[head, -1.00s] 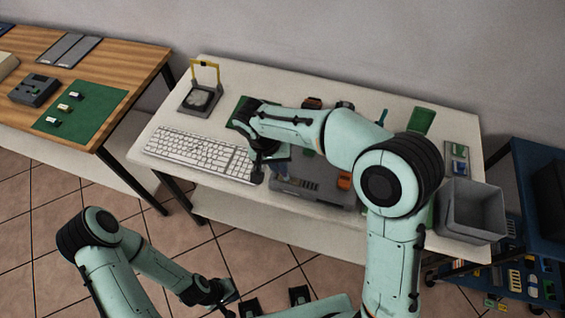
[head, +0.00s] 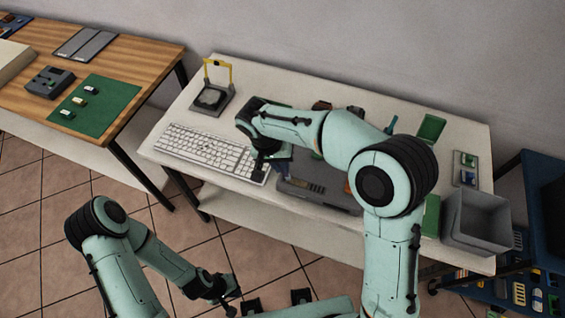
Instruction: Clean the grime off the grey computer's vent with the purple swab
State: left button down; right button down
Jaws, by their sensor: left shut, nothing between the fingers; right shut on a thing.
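The grey computer (head: 325,198) is a flat dark grey case with slots in its top. It lies at the front of the white table, partly hidden by my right arm. My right gripper (head: 262,172) points down at the computer's left end, beside the keyboard. It is shut on a thin thing, which I take to be the purple swab; a small bluish-purple patch (head: 283,171) shows beside it. I cannot tell whether it touches the computer. Grime on the vent is too small to make out. My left gripper (head: 234,302) is low in front of the table, shut and empty.
A white keyboard (head: 207,150) lies left of the computer. Behind it stands a dark stand with a yellow frame (head: 217,75). A grey bin (head: 478,222) and green trays (head: 431,128) are at the right. A wooden table (head: 120,62) stands at the left.

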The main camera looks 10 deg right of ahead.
jog(key=shift+a, duration=0.15)
jog(key=shift+w+a+p, duration=0.35)
jog(key=shift+a, duration=0.15)
jog(key=shift+s+d+f, duration=0.1)
jog(key=shift+d, duration=0.05)
dwell(0.4)
jog(key=shift+s+d+b, duration=0.2)
jog(key=shift+d+b, duration=0.1)
jog(key=shift+s+d, duration=0.1)
jog(key=shift+d, duration=0.15)
